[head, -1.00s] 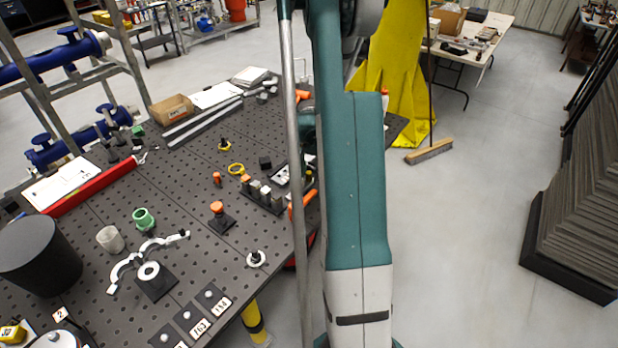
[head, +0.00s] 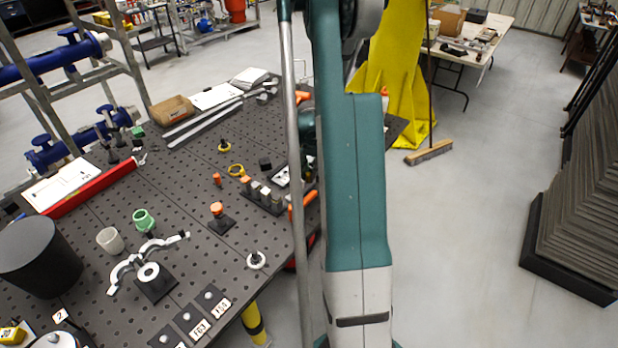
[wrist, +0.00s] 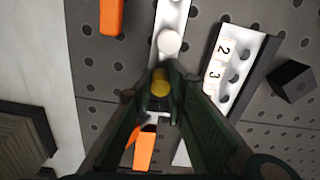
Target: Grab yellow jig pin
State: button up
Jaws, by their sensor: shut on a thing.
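In the wrist view, the yellow jig pin (wrist: 160,82) is between the fingertips of my gripper (wrist: 160,92). My gripper is shut on it, and its rounded yellow end shows past the tips. The lower part of the pin is hidden by the fingers. A pale strip (wrist: 174,15) with a round white top (wrist: 169,42) lies just beyond the pin. In the head view, my arm hides the gripper's fingertips and the pin.
A white plate with holes, marked 2 and 3 (wrist: 222,72), lies right of my gripper. A black block (wrist: 292,82) is farther right. Orange handles (wrist: 112,15) lie close by. The perforated table (head: 190,245) holds several fixtures; its right edge is near my arm.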

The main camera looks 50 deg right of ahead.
aim_at(309, 173)
jog(key=shift+r, duration=0.15)
jog(key=shift+r+b, duration=0.35)
jog(key=shift+r, duration=4.55)
